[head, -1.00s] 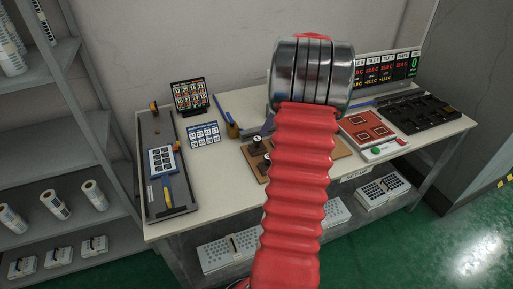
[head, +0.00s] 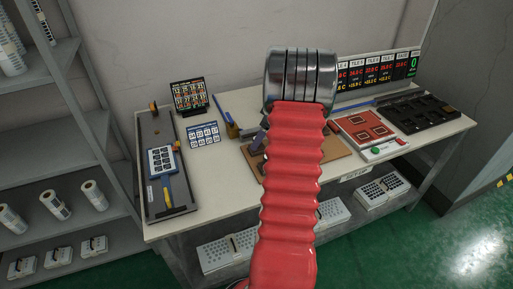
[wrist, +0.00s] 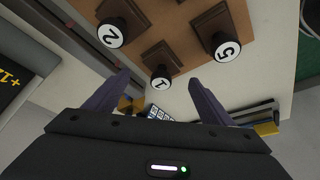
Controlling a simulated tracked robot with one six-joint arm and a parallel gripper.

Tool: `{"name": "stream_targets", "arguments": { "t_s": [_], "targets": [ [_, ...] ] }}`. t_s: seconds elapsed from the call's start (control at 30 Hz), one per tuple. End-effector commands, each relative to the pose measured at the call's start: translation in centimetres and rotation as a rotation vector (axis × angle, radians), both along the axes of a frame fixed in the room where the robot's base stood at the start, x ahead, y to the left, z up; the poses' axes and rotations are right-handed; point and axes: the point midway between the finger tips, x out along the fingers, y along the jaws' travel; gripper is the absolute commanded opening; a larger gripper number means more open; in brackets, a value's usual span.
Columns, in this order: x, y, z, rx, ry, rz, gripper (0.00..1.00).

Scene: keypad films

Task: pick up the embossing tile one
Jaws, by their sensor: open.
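Embossing tile one (wrist: 160,82) shows in the wrist view as a brown square block with a black knob and a white cap marked 1. It sits on a brown board (wrist: 178,14). My gripper (wrist: 162,90) is open, with its two purple fingers to either side of tile one in the picture and nothing gripped. I cannot tell the distance between fingertips and knob. Tile two (wrist: 113,34) is at the upper left and tile five (wrist: 224,46) at the right. In the head view my arm hides the tiles; a bit of purple finger shows beside it.
In the head view, a grey tray (head: 155,194) with a keypad lies at the table's left. A red plate (head: 364,128) with square frames and a black slotted tray (head: 420,113) lie at the right. A display row (head: 377,75) stands behind. Shelves (head: 50,145) stand left.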

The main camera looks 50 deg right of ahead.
Motion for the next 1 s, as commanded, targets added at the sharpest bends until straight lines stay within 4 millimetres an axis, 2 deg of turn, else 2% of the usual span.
{"name": "stream_targets", "arguments": {
  "t_s": [0.27, 0.37, 0.7, 1.0],
  "targets": [
    [0.0, 0.0, -0.1, 0.001, 0.000, 0.000, 0.76],
    [0.2, 0.2, -0.6, 0.001, 0.000, 0.000, 0.76],
    [1.6, 0.8, -4.5, 0.001, 0.000, 0.002, 0.76],
    [1.7, 0.8, -4.8, 0.000, 0.000, 0.001, 0.76]
  ]
}}
